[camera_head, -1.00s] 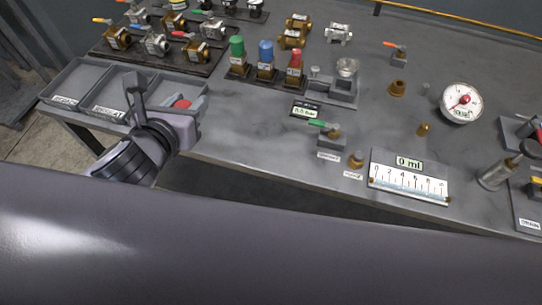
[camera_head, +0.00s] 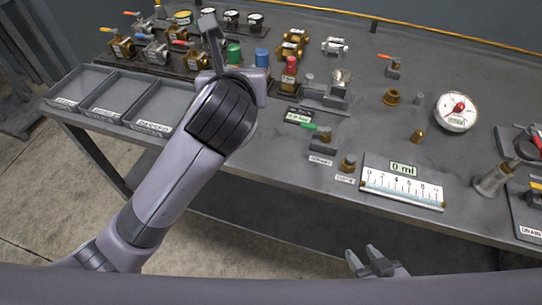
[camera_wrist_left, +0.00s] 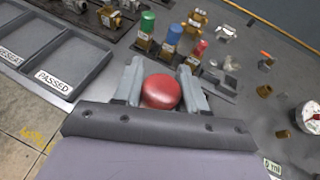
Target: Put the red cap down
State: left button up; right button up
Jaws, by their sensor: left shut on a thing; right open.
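The red cap (camera_wrist_left: 161,91) is round and smooth and sits between the two fingers of my left gripper (camera_wrist_left: 160,73) in the left wrist view. The gripper is shut on it. In the head view my left gripper (camera_head: 228,62) is over the table, in front of the coloured bottles, and the cap is hidden behind the gripper and wrist. My right gripper (camera_head: 367,260) is open and empty, low in front of the table's edge.
A grey tray (camera_head: 128,111) with three empty-looking compartments is at the table's left; one label reads PASSED. Green (camera_head: 234,54), blue (camera_head: 262,57) and red-topped (camera_head: 291,65) items stand near the left gripper. Valves, a dial gauge (camera_head: 456,111) and a 0 ml scale (camera_head: 403,184) stand around.

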pick_arm(q)
notch_tip(320, 180, up, 3)
send_over(271, 148)
jog(key=shift+m, duration=0.4)
notch_tip(271, 148, down, 19)
jog(key=b, duration=0.4)
jog(key=shift+f, duration=0.2)
jog(key=o, duration=1.1)
jog(key=shift+c, duration=0.2)
